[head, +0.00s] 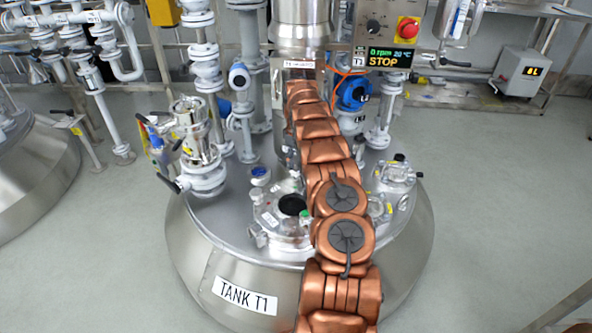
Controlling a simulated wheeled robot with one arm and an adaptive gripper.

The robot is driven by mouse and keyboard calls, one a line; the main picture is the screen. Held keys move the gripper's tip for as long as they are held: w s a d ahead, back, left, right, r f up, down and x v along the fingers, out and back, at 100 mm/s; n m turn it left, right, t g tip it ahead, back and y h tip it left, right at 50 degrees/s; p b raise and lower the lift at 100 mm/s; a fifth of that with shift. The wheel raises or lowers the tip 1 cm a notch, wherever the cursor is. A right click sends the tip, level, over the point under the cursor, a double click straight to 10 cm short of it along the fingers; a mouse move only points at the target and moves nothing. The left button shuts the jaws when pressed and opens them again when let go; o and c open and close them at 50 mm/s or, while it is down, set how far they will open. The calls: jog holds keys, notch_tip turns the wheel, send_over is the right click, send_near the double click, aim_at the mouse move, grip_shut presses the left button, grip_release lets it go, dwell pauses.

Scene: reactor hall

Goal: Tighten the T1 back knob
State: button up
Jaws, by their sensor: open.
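The lid of tank T1 (228,213) is a round steel top with a "TANK T1" label on its front side. A round hatch (268,215) with a dark centre sits on the lid, just left of my copper arm. A clamp-like fitting (257,236) shows at its front left edge, and a small green spot shows beside the arm. I cannot tell which part is the back knob; my arm covers part of the hatch and the lid behind it. My arm reaches away over the lid toward the central column. My gripper is not visible.
A valve assembly (198,150) stands on the lid's left. The steel mixer column (302,30) rises at the back, with a blue instrument (354,92) beside it. A control box (392,30) displays "0 rpm" and "STOP". Small fittings (396,173) stand right. The right floor is clear.

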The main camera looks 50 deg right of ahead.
aim_at(296, 168)
jog(key=n+p, duration=0.1)
jog(key=n, duration=0.4)
jog(key=shift+n, duration=0.3)
notch_tip(296, 168, down, 6)
jog(key=shift+b, duration=0.5)
